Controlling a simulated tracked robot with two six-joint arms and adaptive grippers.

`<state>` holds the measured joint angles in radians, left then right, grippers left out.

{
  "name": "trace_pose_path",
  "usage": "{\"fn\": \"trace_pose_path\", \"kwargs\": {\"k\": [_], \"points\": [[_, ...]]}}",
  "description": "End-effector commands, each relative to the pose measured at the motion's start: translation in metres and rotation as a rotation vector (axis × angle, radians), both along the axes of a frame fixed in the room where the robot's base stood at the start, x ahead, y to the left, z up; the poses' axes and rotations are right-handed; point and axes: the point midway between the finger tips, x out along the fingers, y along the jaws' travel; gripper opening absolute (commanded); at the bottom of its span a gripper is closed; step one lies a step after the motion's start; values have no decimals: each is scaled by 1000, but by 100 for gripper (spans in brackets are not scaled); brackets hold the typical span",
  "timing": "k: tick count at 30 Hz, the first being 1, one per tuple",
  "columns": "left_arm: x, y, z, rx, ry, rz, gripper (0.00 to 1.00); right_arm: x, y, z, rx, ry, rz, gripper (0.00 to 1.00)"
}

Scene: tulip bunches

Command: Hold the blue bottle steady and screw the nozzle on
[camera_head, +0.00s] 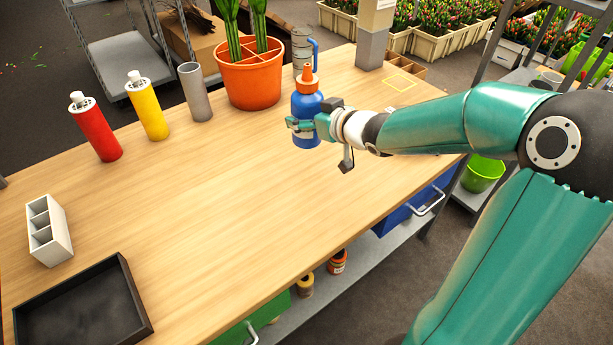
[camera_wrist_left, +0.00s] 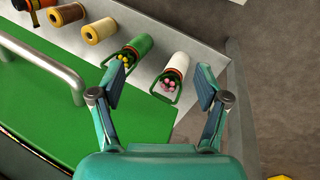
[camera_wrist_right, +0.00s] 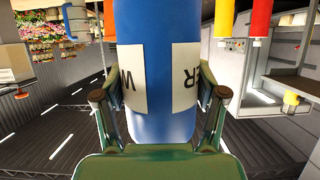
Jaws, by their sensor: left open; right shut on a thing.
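The blue bottle (camera_head: 307,105) stands upright near the back right of the wooden table. An orange nozzle (camera_head: 307,74) sits on its top; I cannot tell how tightly it is seated. My right gripper (camera_head: 303,126) is shut around the bottle's lower half, reaching in from the right. In the right wrist view the bottle (camera_wrist_right: 155,30) fills the space between the fingers, with a white lettered label partly covered. My left gripper (camera_wrist_left: 163,75) is out of the head view. Its own wrist view shows it open and empty, above a green drawer and a grey lower shelf.
An orange pot (camera_head: 250,82), a grey cylinder (camera_head: 195,92), a yellow bottle (camera_head: 147,106) and a red bottle (camera_head: 96,127) stand along the back edge. A white divided holder (camera_head: 49,231) and black tray (camera_head: 82,303) are at the left. The table's middle is clear.

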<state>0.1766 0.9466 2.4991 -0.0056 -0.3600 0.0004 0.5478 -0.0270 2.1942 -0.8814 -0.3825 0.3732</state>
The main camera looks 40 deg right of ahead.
Motion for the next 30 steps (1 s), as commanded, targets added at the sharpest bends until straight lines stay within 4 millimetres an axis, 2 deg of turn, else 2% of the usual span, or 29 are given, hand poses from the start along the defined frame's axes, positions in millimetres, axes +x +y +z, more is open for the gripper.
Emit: {"fn": "trace_pose_path", "kwargs": {"k": [1, 3, 9, 12, 16, 26, 30], "points": [[0, 0, -11, 0, 0, 0, 75, 0, 0, -20, 4, 3, -1, 0], [0, 0, -16, 0, 0, 0, 75, 0, 0, -39, 5, 5, -1, 0], [0, 0, -26, 0, 0, 0, 75, 0, 0, -88, 3, 4, -1, 0], [0, 0, -27, 0, 0, 0, 75, 0, 0, -105, 1, 2, 0, 0], [0, 0, -28, 0, 0, 0, 75, 1, 0, -117, 0, -1, -1, 0], [0, 0, -28, 0, -1, 0, 75, 1, 0, -119, -2, -3, 2, 0], [0, 0, -29, 0, -1, 0, 75, 1, 1, -130, 1, 1, 2, 0]]}}
